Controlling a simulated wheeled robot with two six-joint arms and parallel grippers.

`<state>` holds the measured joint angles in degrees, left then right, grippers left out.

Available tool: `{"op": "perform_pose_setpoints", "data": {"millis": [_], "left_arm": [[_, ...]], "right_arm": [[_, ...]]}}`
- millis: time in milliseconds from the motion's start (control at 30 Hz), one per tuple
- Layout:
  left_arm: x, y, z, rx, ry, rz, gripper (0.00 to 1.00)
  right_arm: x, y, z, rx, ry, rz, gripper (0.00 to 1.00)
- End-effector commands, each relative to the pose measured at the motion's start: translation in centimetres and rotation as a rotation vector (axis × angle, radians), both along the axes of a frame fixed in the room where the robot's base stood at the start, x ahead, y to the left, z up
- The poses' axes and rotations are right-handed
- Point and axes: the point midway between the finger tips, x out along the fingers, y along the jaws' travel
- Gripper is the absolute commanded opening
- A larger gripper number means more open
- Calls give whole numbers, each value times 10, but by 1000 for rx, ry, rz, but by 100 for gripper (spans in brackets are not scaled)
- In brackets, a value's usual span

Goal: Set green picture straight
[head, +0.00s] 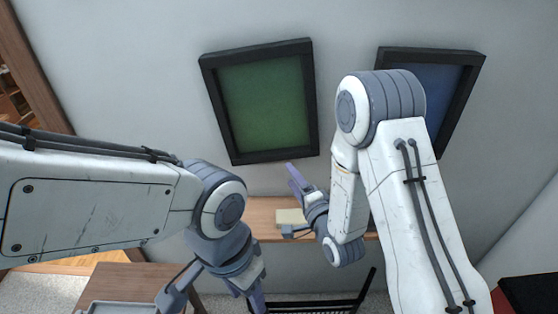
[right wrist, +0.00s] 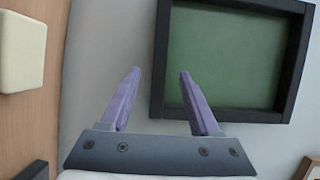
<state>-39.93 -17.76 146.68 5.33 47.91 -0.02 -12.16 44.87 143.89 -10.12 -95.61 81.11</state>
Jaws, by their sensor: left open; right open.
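The green picture (head: 265,100) hangs on the grey wall in a black frame. In the head view it looks tilted, with its top edge rising to the right. My right gripper (head: 292,176) is open and empty, just below the picture's lower right part in the head view. In the right wrist view its two purple fingers (right wrist: 160,73) point up beside the green picture (right wrist: 228,55), one near the frame's edge and one overlapping it; I cannot tell whether they touch. My left gripper (head: 212,300) is open and empty, low in front of the wall, away from the picture.
A blue picture (head: 439,85) hangs to the right, partly hidden by my right arm. A wooden surface (head: 262,230) below bears a cream block (head: 290,217), also seen in the right wrist view (right wrist: 22,52). A wooden table (head: 120,282) with a grey tray stands lower left.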

Motion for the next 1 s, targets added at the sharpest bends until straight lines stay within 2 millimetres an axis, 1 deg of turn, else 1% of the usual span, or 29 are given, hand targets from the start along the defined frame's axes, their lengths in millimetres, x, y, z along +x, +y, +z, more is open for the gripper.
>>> {"op": "perform_pose_setpoints", "data": {"millis": [33, 300, 400, 500, 700, 933, 967, 1000], "left_arm": [[0, 0, 6, 0, 0, 0, 50], [0, 0, 23, 0, 0, 0, 50], [0, 0, 27, 0, 0, 0, 50], [0, 0, 30, 0, 0, 0, 50], [0, 0, 31, 0, 0, 0, 50], [0, 0, 31, 0, 0, 0, 50], [0, 0, 31, 0, 0, 0, 50], [0, 0, 31, 0, 0, 0, 50]], "right_arm": [[7, 3, 3, -1, -1, 1, 62], [54, 23, 1, -3, -2, 1, 62], [68, 29, -1, -3, -1, 1, 62], [77, 33, -3, -3, 0, 2, 62], [86, 37, -4, -3, 0, 2, 62], [87, 36, -4, -4, 1, 2, 62], [87, 36, -4, -4, 0, 1, 51], [87, 36, -4, -4, 0, 1, 36]]}}
